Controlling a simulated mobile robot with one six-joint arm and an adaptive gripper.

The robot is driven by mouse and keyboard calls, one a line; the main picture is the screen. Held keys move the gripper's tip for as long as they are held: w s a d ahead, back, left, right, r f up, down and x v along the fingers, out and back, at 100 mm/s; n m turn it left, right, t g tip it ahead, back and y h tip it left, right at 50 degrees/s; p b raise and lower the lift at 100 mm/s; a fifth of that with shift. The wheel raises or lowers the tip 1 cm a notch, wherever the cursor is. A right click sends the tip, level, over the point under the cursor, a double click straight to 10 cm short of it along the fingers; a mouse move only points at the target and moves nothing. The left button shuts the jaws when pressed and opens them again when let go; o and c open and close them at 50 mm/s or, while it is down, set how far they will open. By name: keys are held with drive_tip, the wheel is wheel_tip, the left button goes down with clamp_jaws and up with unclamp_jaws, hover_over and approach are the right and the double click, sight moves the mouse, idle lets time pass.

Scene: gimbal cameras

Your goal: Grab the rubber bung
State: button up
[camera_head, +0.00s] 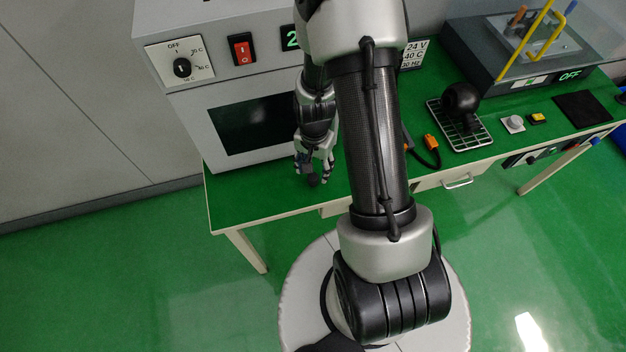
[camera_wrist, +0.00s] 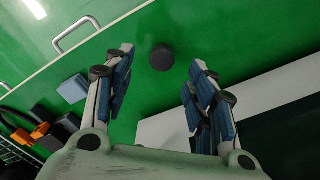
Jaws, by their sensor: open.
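The rubber bung appears as a small dark round piece (camera_wrist: 162,57) on the green bench top in the wrist view. In the head view, a small dark shape that looks like it (camera_head: 314,181) shows at my fingertips near the bench's front edge. My gripper (camera_head: 315,170) points down in front of the grey oven. Its two fingers are spread apart in the wrist view, with the bung in the gap near the tips. Neither finger visibly touches it. The exact height of the fingertips above the bench is hard to tell.
The grey oven (camera_head: 190,105) stands close behind my gripper. A blue-grey block (camera_wrist: 73,89) and an orange connector (camera_wrist: 24,137) lie to one side. A wire rack (camera_head: 468,135) with a dark round object (camera_head: 461,97) stands farther right. The drawer handle (camera_head: 458,183) is on the bench front.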

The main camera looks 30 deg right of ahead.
sight(313, 177)
wheel_tip(313, 177, down, 5)
drive_tip(key=shift+w+a+f+b, duration=0.1)
drive_tip(key=shift+w+f+b, duration=0.1)
drive_tip(key=shift+b, duration=0.7)
drive_tip(key=shift+s, duration=0.1)
drive_tip(key=shift+c, duration=0.3)
drive_tip(key=c, duration=0.9)
